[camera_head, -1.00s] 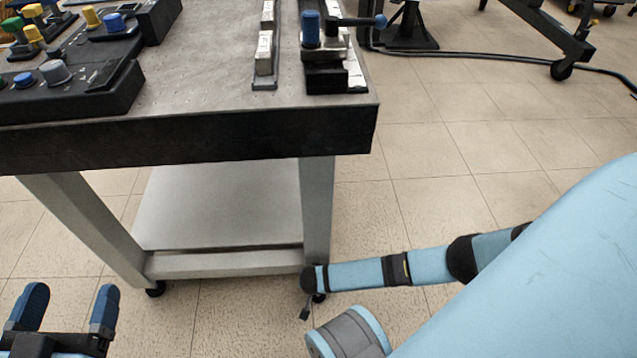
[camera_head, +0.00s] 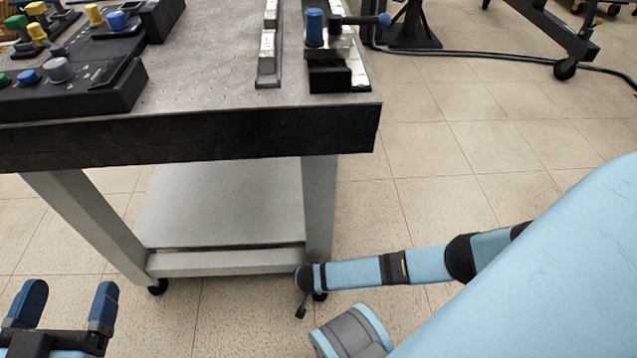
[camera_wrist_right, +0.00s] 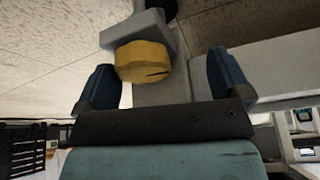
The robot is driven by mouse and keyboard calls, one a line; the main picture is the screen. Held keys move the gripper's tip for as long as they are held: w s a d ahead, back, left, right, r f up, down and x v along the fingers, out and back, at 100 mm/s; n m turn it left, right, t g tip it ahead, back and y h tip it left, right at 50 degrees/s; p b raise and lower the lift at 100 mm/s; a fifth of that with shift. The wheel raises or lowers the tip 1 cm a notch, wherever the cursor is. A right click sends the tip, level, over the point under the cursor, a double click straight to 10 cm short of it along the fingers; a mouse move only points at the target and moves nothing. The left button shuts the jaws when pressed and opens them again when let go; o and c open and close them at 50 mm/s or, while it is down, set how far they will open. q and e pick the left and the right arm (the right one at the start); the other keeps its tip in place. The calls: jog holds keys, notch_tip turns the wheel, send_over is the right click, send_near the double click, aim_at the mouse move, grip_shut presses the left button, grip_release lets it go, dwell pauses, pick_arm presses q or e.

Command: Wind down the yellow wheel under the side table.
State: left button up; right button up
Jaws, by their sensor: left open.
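The yellow wheel (camera_wrist_right: 143,62) shows only in the right wrist view, in front of a pale grey post. My right gripper (camera_wrist_right: 160,75) is open there, with one dark blue finger on each side of the wheel. A gap shows at the right finger; I cannot tell whether the left finger touches. In the head view my right arm reaches low to the foot of the side table's (camera_head: 240,135) right leg, and its fingers cannot be made out. My left gripper (camera_head: 66,297) is open and empty at the bottom left, in front of the table.
A black control box (camera_head: 75,90) with coloured knobs and a clamp with a blue handle (camera_head: 315,28) stand on the tabletop. A lower shelf (camera_head: 220,205) and castored legs are below. Tiled floor (camera_head: 440,150) is open to the right; a black cable (camera_head: 470,58) lies farther back.

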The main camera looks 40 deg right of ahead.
jog(key=shift+w+a+r, duration=0.1)
jog(key=shift+w+r, duration=0.1)
jog(key=shift+s+r+p, duration=0.15)
jog(key=shift+r+p, duration=0.3)
jog(key=shift+p, duration=0.05)
jog(key=p+v, duration=0.2)
jog(key=shift+s+r+p, duration=0.15)
jog(key=shift+r+p, duration=0.05)
jog(key=shift+p, duration=0.1)
jog(key=p+v, duration=0.2)
jog(key=shift+s+p, duration=0.15)
jog(key=shift+p, duration=0.15)
pick_arm(q)
jog(key=shift+s+d+r+n+t+p, duration=0.6)
jog(key=shift+s+r+n+p, duration=1.35)
jog(key=shift+r, duration=2.2)
jog(key=a+f+g+y+p, duration=0.2)
jog(key=a+f+y+p, duration=0.1)
jog(key=f+p, duration=0.3)
jog(key=shift+w+n+g, duration=0.3)
jog(key=shift+w+n, duration=0.05)
jog(key=shift+w, duration=0.05)
pick_arm(e)
jog(key=v, duration=1)
jog(key=shift+s, duration=0.2)
